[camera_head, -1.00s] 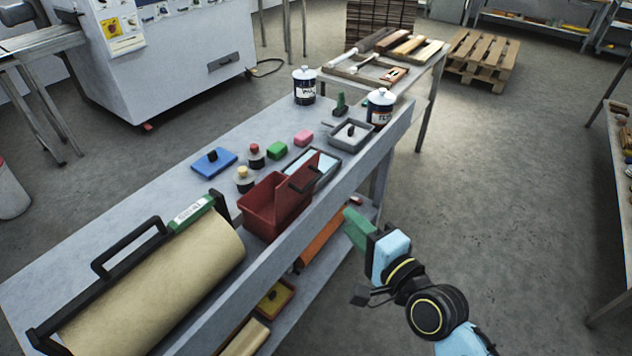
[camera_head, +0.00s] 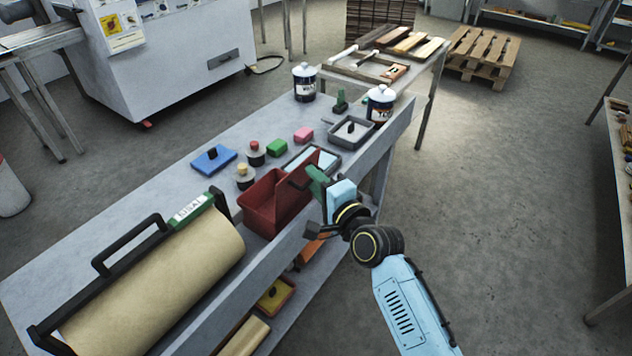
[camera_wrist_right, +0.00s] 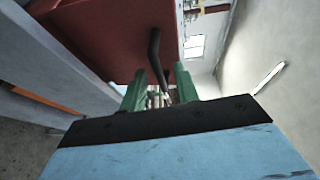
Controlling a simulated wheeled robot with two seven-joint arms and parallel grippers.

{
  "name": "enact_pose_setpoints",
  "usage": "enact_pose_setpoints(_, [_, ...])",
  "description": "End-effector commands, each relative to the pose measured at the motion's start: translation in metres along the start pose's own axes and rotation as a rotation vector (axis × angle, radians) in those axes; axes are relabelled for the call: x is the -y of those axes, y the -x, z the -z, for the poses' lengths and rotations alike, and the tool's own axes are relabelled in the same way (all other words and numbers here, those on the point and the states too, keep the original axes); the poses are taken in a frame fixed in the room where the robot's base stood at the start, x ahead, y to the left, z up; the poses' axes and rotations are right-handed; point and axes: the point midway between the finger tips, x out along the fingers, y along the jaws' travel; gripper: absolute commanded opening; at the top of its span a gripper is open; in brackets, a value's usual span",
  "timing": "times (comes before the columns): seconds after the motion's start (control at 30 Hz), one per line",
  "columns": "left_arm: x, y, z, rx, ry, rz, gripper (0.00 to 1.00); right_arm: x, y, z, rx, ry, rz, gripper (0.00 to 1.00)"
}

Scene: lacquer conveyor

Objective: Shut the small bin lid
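The small red bin (camera_head: 262,212) stands on the grey table in the head view. Its red lid stands raised on the bin's right side, partly hidden behind my right gripper (camera_head: 311,177). In the right wrist view the lid's red face (camera_wrist_right: 110,35) fills the upper left, with a black handle (camera_wrist_right: 155,60) on it. In that view my right gripper (camera_wrist_right: 160,92) has its two green fingers apart, with the black handle's end between or just beyond them. I cannot tell whether they touch it. My left gripper does not show.
A paper roll in a black holder (camera_head: 150,290) lies left of the bin. Stamps, a blue pad (camera_head: 213,160), small blocks and a grey tray (camera_head: 350,132) stand behind it. Two paint cans (camera_head: 380,106) are at the far end. The table has a raised front edge.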

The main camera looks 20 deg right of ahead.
Motion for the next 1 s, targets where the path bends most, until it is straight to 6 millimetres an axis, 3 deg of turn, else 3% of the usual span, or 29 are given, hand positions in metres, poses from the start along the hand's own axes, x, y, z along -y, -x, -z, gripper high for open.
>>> enact_pose_setpoints(0.27, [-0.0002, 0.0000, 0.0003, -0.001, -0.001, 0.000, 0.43, 0.0003, -0.0012, -0.0001, 0.000, 0.000, 0.001, 0.31])
enact_pose_setpoints(0.5, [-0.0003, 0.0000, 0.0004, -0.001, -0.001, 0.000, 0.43, 0.0002, -0.0010, 0.0000, 0.000, 0.000, 0.001, 0.00])
enact_pose_setpoints(1.0, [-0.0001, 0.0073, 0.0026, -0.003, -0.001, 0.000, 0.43, 0.0035, -0.0016, 0.0058, -0.014, 0.004, -0.016, 0.00])
